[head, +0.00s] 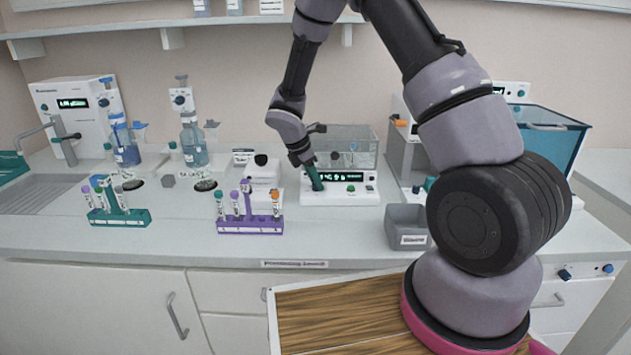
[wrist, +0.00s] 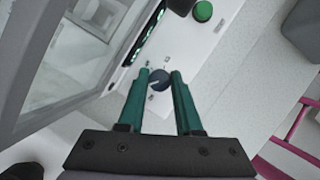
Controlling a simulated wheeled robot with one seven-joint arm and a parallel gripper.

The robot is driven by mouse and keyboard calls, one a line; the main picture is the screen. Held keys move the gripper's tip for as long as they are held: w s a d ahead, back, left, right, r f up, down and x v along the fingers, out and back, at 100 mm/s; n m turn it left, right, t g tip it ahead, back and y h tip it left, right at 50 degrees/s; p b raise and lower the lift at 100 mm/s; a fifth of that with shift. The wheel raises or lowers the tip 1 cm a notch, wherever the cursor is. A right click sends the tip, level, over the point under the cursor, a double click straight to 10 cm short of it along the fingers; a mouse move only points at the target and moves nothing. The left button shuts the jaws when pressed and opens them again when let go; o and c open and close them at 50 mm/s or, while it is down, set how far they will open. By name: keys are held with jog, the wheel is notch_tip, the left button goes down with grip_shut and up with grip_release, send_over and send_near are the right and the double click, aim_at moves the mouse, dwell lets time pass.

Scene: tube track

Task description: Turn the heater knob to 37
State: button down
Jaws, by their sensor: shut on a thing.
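The heater (head: 340,196) is a white box with a lit green display and a clear-walled bath behind it, at the back middle of the bench. Its knob (wrist: 159,79) is round and dark with a pale pointer line, on the white front panel in the wrist view. My gripper (wrist: 160,76) has green fingers, one on each side of the knob, shut on it. In the head view my gripper (head: 315,177) reaches the heater front and hides the knob and part of the display. The display digits are too blurred to read surely.
A green button (wrist: 203,11) sits on the same panel beside the knob. A purple tube rack (head: 250,226) and a green tube rack (head: 119,218) stand to the left. A grey bin (head: 405,226) stands to the right. The bench front is clear.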

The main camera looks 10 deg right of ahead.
jog(key=shift+m+g, duration=0.4)
jog(key=shift+m, duration=0.8)
jog(key=c, duration=0.6)
grip_release()
jog(key=shift+r, duration=0.1)
jog(key=v, duration=1)
jog(key=shift+a+r, duration=0.25)
jog(key=shift+r, duration=0.1)
